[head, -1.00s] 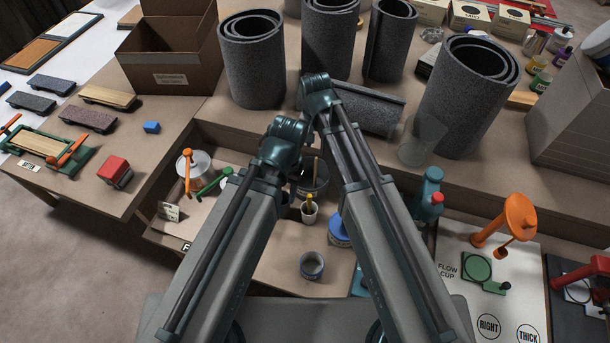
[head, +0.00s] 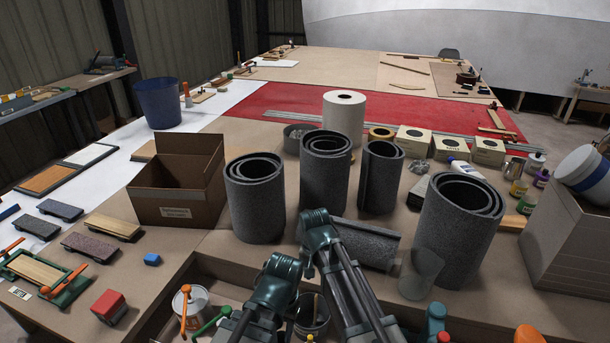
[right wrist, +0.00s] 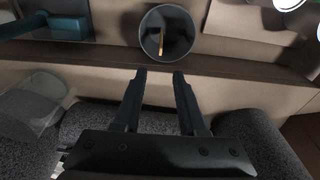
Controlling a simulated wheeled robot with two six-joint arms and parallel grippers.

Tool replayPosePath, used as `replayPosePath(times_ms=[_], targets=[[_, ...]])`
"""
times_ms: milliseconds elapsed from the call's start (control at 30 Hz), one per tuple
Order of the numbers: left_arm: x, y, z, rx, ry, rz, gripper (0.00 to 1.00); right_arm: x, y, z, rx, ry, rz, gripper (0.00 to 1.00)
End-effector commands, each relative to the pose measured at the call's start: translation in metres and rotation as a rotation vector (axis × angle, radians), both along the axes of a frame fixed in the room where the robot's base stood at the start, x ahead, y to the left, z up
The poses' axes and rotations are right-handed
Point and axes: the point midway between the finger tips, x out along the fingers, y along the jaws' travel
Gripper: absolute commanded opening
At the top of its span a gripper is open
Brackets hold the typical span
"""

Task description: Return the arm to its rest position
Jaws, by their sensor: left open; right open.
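In the head view both my arms reach in from the bottom edge over the workbench. The teal end of my left arm (head: 275,278) is lower, beside a dark pot (head: 312,318). The teal end of my right arm (head: 318,228) is higher, in front of the standing grey rolls. The arms hide the fingertips in the head view. In the right wrist view my right gripper (right wrist: 158,75) has its two fingers apart with nothing between them. The dark pot with a brush handle (right wrist: 166,32) shows beyond the fingertips there.
Grey rolls (head: 255,200) stand behind the arms, and another (head: 365,243) lies beside the right arm. A clear jar (head: 420,275) stands to its right. An open cardboard box (head: 175,195) is at left and a grey drawer unit (head: 565,240) at right. Red sheet covers the bench farther back.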

Motion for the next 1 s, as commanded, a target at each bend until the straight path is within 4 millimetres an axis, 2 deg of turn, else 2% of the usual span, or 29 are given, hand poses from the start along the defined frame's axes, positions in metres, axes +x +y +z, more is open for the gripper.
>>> replayPosePath(times_ms=[67,300,433,567,1000], targets=[[0.0,0.0,0.0,0.0,0.0,0.0,0.5,-0.019,-0.002,0.0,-0.01,0.014,0.049,0.41],[0.0,0.0,0.0,0.0,0.0,0.0,0.5,-0.124,-0.015,-0.001,-0.073,0.117,0.417,0.41],[0.0,0.0,0.0,0.0,0.0,0.0,0.5,-0.159,-0.02,0.0,-0.091,0.161,0.565,0.41],[0.0,0.0,0.0,0.0,0.0,0.0,0.5,-0.17,-0.023,0.0,-0.097,0.179,0.627,0.41],[0.0,0.0,0.0,0.0,0.0,0.0,0.5,-0.169,-0.022,0.0,-0.097,0.18,0.631,0.41]])
